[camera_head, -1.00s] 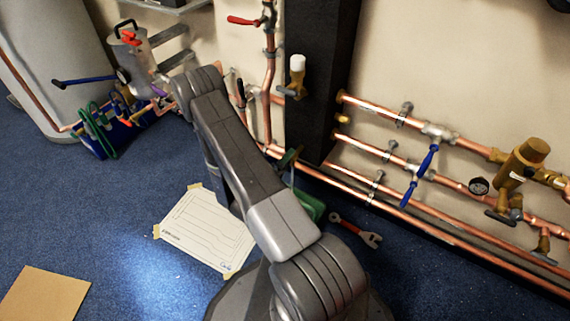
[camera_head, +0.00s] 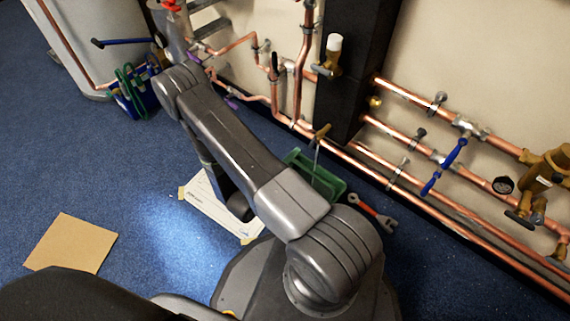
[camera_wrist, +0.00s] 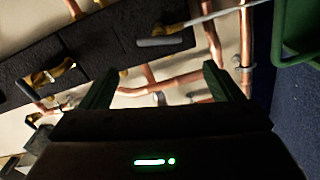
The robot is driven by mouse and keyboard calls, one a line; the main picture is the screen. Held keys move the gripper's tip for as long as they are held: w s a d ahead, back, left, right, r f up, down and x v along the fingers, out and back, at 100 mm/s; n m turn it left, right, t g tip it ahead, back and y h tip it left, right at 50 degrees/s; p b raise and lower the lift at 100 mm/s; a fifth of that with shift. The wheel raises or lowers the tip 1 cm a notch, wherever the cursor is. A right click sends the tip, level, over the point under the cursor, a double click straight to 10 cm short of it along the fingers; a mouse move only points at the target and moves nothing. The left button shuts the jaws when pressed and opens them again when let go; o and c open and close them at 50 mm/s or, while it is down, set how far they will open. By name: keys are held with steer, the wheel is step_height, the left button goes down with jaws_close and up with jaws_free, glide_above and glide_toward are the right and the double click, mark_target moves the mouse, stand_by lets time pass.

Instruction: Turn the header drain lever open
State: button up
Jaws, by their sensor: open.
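A brass fitting with a thin lever (camera_head: 320,133) sits low on the copper pipes, above a green tray (camera_head: 318,178); it may be the header drain lever, but I read no label. In the wrist view a thin pale rod (camera_wrist: 222,12) and a grey bar beside brass (camera_wrist: 165,42) lie beyond my fingertips; I cannot tell whether they are that lever. My gripper (camera_wrist: 160,80) is open, its two dark green fingers wide apart with nothing held between them. In the head view my arm hides the gripper. The tray's edge also shows in the wrist view (camera_wrist: 290,35).
Copper pipes (camera_head: 440,190) with blue levers (camera_head: 445,165) run along the right wall. A black column (camera_head: 350,70) stands mid-wall. A red-handled wrench (camera_head: 375,212), paper sheet (camera_head: 215,210) and cardboard (camera_head: 72,243) lie on the blue floor. The left floor is mostly clear.

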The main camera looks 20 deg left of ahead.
steer(key=shift+v, duration=1.2)
steer(key=shift+c, duration=0.3)
